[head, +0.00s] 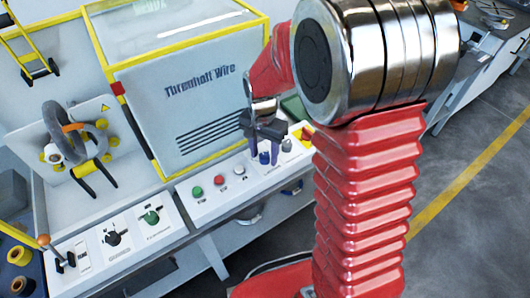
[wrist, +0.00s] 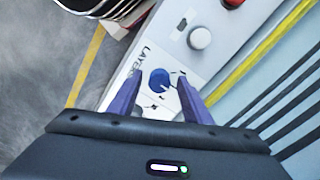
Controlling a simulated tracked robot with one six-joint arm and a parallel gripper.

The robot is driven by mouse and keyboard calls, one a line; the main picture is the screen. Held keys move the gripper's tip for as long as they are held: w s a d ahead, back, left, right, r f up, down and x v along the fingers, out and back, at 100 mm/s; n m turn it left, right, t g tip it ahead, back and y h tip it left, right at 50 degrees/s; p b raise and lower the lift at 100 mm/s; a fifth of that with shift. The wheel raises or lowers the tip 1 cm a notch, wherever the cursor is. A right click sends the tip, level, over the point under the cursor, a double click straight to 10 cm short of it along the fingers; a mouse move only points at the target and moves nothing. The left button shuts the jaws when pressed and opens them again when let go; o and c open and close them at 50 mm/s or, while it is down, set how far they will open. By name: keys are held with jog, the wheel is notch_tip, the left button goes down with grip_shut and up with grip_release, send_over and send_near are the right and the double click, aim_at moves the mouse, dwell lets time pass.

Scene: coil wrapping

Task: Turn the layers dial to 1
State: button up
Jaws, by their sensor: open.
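The layers dial is a blue round knob (wrist: 160,81) on a white panel, with partly visible lettering "LAYE" beside it in the wrist view. In the head view the blue knob (head: 264,158) shows below my gripper. My gripper (wrist: 157,77) is open, with its two purple fingers on either side of the knob and a gap visible on each side. In the head view my gripper (head: 263,150) points down over the panel. The dial's markings are too small to read, and I cannot tell its setting.
A green button (head: 197,191), a red button (head: 219,180) and a white knob (head: 240,170) sit left of the dial. The yellow-framed machine housing (head: 200,100) rises behind the panel.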

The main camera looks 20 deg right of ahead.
jog(key=shift+c, duration=0.6)
jog(key=shift+d, duration=0.1)
jog(key=c, duration=0.9)
jog(key=shift+c, duration=0.2)
jog(key=shift+n, duration=0.5)
jog(key=n, duration=1.1)
jog(key=shift+r, duration=0.1)
jog(key=o, duration=1.1)
jog(key=shift+c, duration=0.2)
